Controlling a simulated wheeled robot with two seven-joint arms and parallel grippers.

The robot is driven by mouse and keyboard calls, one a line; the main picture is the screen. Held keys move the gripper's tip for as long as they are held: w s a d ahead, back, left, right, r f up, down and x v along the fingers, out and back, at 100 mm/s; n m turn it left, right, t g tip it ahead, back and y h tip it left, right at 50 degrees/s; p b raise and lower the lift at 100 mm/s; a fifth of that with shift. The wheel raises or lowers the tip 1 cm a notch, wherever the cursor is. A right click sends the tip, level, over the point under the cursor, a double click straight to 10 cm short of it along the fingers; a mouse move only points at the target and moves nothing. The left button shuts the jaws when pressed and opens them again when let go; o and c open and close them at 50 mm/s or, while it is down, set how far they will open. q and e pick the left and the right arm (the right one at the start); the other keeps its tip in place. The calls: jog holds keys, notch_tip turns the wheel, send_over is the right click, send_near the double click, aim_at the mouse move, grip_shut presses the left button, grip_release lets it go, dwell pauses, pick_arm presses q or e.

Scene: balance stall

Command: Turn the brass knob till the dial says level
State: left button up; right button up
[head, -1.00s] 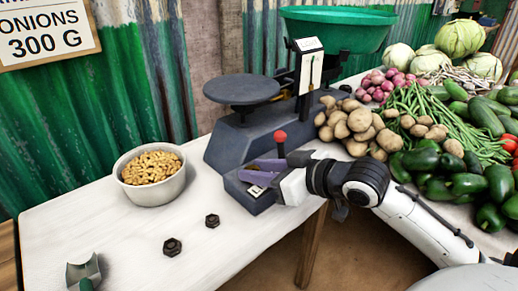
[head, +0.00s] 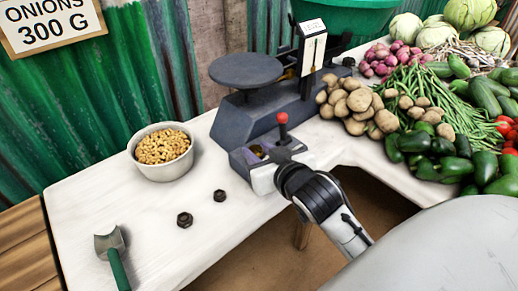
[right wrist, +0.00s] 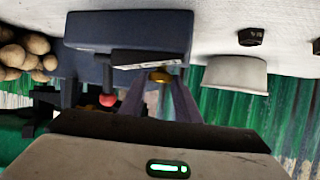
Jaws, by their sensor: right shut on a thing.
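The dark balance scale (head: 245,118) stands on the white table, with a flat dark pan (head: 246,69) and a large green pan (head: 345,18) behind. Its dial (head: 314,50) is an upright white panel; its reading is too small to tell. A red-topped lever (head: 282,119) rises from the base. My right gripper (head: 257,153) is at the low front of the scale. In the right wrist view, its purple-grey fingers (right wrist: 160,98) are shut on the brass knob (right wrist: 160,76), one on each side. My left gripper is not in view.
A bowl of nuts (head: 162,150), two dark hex weights (head: 185,219) and a green-handled scoop (head: 112,255) are on the left. Potatoes (head: 352,103), onions (head: 381,60) and green vegetables crowd the right. The table's front left is mostly clear.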

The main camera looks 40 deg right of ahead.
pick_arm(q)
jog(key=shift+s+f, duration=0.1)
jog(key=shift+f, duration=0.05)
pick_arm(e)
jog(key=shift+a+f, duration=0.1)
jog(key=o, duration=1)
jog(key=shift+s, duration=0.2)
jog(key=v, duration=0.4)
jog(key=shift+s+r+p, duration=0.15)
jog(key=shift+r+p, duration=0.05)
jog(key=shift+p, duration=0.1)
jog(key=p, duration=0.5)
send_near(256, 152)
jog(key=s, duration=0.1)
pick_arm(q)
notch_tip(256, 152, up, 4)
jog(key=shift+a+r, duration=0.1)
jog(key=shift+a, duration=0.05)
pick_arm(e)
jog(key=shift+s+a+r, duration=0.1)
jog(key=shift+s+r, duration=0.05)
jog(key=shift+r, duration=0.2)
